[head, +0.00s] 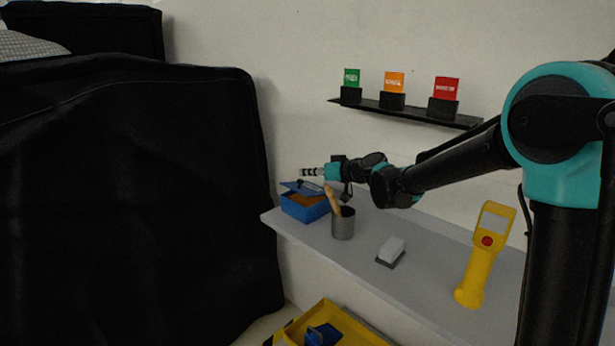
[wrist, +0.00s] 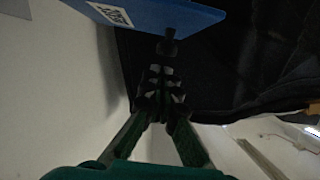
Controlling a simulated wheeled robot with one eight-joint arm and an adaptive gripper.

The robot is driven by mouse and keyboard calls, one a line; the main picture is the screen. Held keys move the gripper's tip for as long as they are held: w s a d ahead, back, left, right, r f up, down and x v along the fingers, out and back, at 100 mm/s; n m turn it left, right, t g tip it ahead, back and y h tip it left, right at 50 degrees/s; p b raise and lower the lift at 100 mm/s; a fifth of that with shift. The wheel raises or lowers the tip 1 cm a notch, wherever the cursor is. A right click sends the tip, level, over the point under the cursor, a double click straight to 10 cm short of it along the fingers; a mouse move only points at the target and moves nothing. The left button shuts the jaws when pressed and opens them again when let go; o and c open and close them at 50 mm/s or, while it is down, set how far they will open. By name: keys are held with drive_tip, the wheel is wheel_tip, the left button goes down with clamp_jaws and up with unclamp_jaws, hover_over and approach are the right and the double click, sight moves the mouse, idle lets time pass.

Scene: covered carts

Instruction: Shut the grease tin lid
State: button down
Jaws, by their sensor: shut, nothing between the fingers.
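The grease tin (head: 301,210) is a blue box at the far left end of the grey shelf, with orange-brown contents showing under its raised lid. Its blue lid (head: 297,187) is open and tilted above the box. In the wrist view, the lid (wrist: 185,14) crosses the top, with a white label and a dark knob. My gripper (head: 309,172) is just above the lid in the head view. In the wrist view, the fingertips of my gripper (wrist: 160,80) are together and empty, pointing toward the knob; whether they touch it I cannot tell.
A grey cup (head: 343,224) with a wooden-handled tool stands close right of the tin. A white block (head: 392,246) and a yellow handheld device (head: 484,255) are farther right. A black wall shelf (head: 416,113) holds colored cards. A black-covered cart (head: 130,190) stands left.

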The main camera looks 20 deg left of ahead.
drive_tip(key=r, duration=0.1)
drive_tip(key=w+r, duration=0.1)
drive_tip(key=r, duration=0.1)
drive_tip(key=shift+d+r, duration=0.1)
drive_tip(key=shift+d, duration=0.05)
drive_tip(key=v, duration=1)
wheel_tip(320, 180, up, 4)
drive_tip(key=a+n+g+h, duration=0.1)
drive_tip(key=g+h, duration=0.2)
drive_tip(key=h, duration=0.1)
hover_over(309, 189)
drive_tip(key=s+d, duration=0.1)
wheel_tip(309, 189, down, 6)
drive_tip(key=f, duration=0.2)
drive_tip(key=a+f, duration=0.1)
drive_tip(key=shift+s, duration=0.25)
drive_tip(key=shift+s+f, duration=0.1)
drive_tip(key=shift+f, duration=0.55)
